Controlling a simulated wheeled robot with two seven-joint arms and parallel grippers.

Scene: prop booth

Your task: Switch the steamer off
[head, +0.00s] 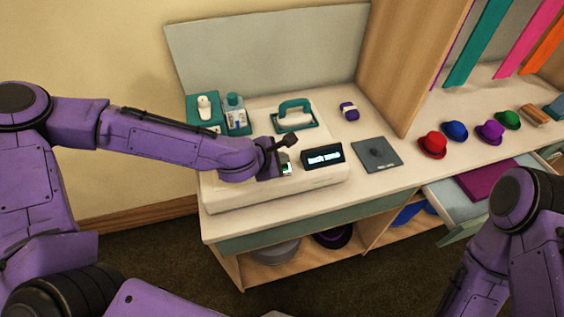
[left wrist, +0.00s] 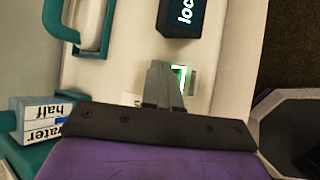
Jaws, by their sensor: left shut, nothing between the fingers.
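The steamer (head: 245,198) is a wide white unit on the counter, with a dark display (head: 322,156) showing pale lettering. The display also shows at the top of the left wrist view (left wrist: 183,18). A small switch with a green-lit edge (left wrist: 182,74) sits in the white top, beside the display. My left gripper (head: 287,168) is shut and empty, its fingertips right at the switch and partly covering it. I cannot tell whether they touch it. My right arm shows at the lower right, but its gripper is out of view.
A teal handled frame (head: 294,118), teal-capped bottle (head: 236,112) and white bottle (head: 205,107) stand behind my left arm. A purple-and-white roll (head: 349,111) and grey pad (head: 376,154) lie right of them. Small coloured hats, such as the red one (head: 433,144), line the right counter above an open drawer.

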